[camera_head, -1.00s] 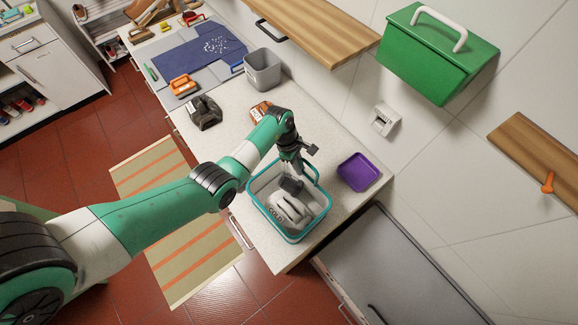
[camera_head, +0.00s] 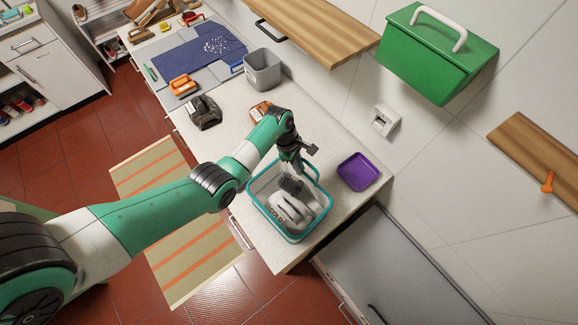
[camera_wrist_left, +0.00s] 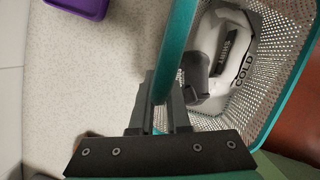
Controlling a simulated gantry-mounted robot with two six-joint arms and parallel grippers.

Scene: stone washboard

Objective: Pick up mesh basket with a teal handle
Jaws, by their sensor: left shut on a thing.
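The mesh basket (camera_head: 318,222) has a teal rim and a teal handle, and it stands on the near end of the light counter. In the left wrist view its perforated wall (camera_wrist_left: 287,75) fills the right side. The teal handle (camera_wrist_left: 177,50) runs up from between the fingers of my left gripper (camera_wrist_left: 162,110), which is shut on it. My left gripper (camera_head: 291,168) is over the basket in the head view. Inside the basket lies a pale rounded thing (camera_head: 290,210) with a dark part; the word COLD shows near it. My right gripper is not in view.
A purple tray (camera_head: 358,171) stands beside the basket toward the wall. A grey bin (camera_head: 263,70), an orange item (camera_head: 260,110) and a dark object (camera_head: 204,112) are farther along the counter (camera_head: 235,140). A wooden shelf (camera_head: 310,28) overhangs the counter's back.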

